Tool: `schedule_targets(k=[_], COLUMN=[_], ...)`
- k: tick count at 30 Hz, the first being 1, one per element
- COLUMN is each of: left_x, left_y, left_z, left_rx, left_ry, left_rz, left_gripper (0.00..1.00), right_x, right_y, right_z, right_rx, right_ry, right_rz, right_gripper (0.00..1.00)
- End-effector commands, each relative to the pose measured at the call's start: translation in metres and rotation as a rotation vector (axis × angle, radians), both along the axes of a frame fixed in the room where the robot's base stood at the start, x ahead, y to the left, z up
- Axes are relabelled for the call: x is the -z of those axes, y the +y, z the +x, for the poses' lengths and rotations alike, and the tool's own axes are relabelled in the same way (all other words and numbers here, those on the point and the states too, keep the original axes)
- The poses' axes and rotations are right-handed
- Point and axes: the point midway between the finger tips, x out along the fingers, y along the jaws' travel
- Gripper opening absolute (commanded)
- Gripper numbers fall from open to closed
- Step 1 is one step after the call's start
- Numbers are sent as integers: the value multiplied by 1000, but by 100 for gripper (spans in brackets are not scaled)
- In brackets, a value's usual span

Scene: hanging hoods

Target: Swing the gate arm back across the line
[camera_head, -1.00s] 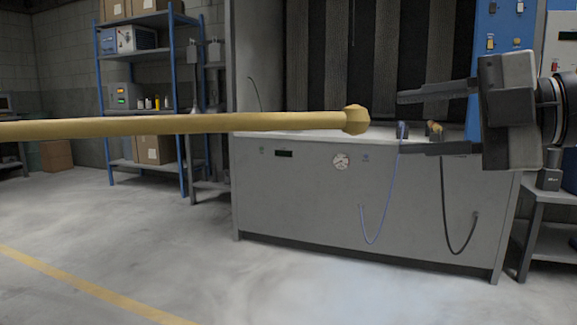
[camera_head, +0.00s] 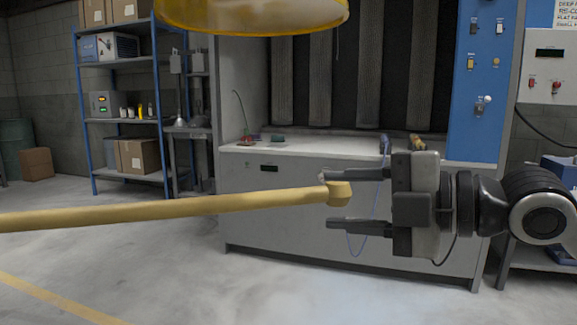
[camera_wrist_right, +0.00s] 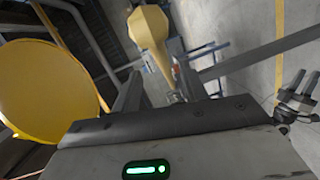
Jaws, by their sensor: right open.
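My right gripper (camera_head: 331,201) comes in from the right, open, with one finger above the other. The knob appears between the fingertips in the head view, close to the upper finger; contact cannot be told. In the right wrist view the knob (camera_wrist_right: 149,27) shows large above the right gripper (camera_wrist_right: 163,88), with nothing held.
A yellow hanging hood (camera_head: 250,14) is overhead at the top; it also fills the left of the wrist view (camera_wrist_right: 45,82). A grey bench (camera_head: 285,225) stands behind the gripper, with a blue shelf rack (camera_head: 122,122) at back left. The lower-left floor is open, with a yellow stripe (camera_head: 62,299).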

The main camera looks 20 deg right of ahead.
Motion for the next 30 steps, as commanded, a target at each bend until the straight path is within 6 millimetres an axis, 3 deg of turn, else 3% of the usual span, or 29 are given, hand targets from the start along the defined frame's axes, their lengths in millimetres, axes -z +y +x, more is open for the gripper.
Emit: schedule_targets(k=[1, 7, 18, 30], left_x=[-6, -25, -35, -36], left_y=[2, 7, 10, 10], left_z=[-2, -4, -3, -3], left_rx=[-4, -23, -34, -35], left_ry=[25, -21, -47, -51], left_rz=[9, 8, 10, 10], left_gripper=[36, 36, 36, 36], right_x=[-7, 0, 10, 11], right_y=[5, 23, 53, 58], right_z=[2, 20, 53, 58], right_rx=[-6, -7, -2, 0], right_ry=[1, -2, -1, -1], right_rz=[5, 7, 2, -1], right_gripper=[43, 43, 43, 43])
